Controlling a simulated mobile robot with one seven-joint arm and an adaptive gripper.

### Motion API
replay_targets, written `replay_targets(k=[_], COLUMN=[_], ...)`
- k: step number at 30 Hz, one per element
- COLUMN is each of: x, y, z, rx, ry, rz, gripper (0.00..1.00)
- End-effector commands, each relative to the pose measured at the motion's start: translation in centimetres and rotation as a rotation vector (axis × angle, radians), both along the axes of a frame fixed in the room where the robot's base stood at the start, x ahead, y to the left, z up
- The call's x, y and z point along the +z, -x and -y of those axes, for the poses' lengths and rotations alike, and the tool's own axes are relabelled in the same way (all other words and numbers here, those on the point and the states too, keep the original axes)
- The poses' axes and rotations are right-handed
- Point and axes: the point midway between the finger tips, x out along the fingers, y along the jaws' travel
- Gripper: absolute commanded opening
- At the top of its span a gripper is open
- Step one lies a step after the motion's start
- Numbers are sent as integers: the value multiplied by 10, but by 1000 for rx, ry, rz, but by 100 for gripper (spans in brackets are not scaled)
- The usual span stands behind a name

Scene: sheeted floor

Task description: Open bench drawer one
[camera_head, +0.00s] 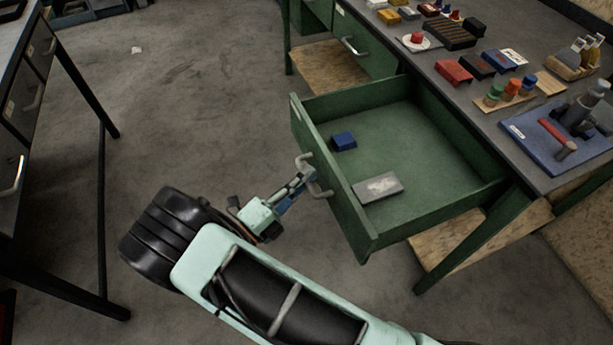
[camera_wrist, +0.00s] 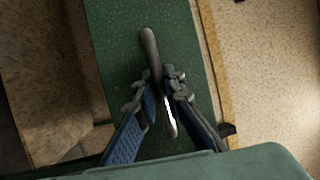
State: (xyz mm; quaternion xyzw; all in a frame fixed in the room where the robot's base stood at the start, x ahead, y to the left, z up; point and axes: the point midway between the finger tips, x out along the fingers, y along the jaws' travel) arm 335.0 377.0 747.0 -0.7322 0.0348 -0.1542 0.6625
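A green bench drawer (camera_head: 329,185) is pulled far out from under the workbench on the right. A small blue block (camera_head: 343,141) and a grey flat box (camera_head: 377,187) lie inside it. Its grey bar handle (camera_head: 318,186) is on the front panel and also shows in the wrist view (camera_wrist: 149,45). My gripper (camera_head: 306,174) is at this handle. In the wrist view its two blue-padded fingers (camera_wrist: 160,92) lie on either side of the bar, close around it. The exact finger contact is partly hidden.
A second green drawer (camera_head: 356,45), shut, is further back in the bench. The benchtop (camera_head: 450,62) holds several coloured blocks, jars and a blue board (camera_head: 540,146). A dark cabinet (camera_head: 30,95) stands at left.

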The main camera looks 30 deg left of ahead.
Motion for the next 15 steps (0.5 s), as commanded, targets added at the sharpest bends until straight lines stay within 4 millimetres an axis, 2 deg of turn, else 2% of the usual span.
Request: replay_targets(k=[1, 5, 15], x=[0, 0, -1], y=[0, -1, 4], z=[-1, 0, -2], rx=[2, 1, 1], ry=[-2, -1, -1], rz=[0, 0, 1], gripper=[14, 27, 27])
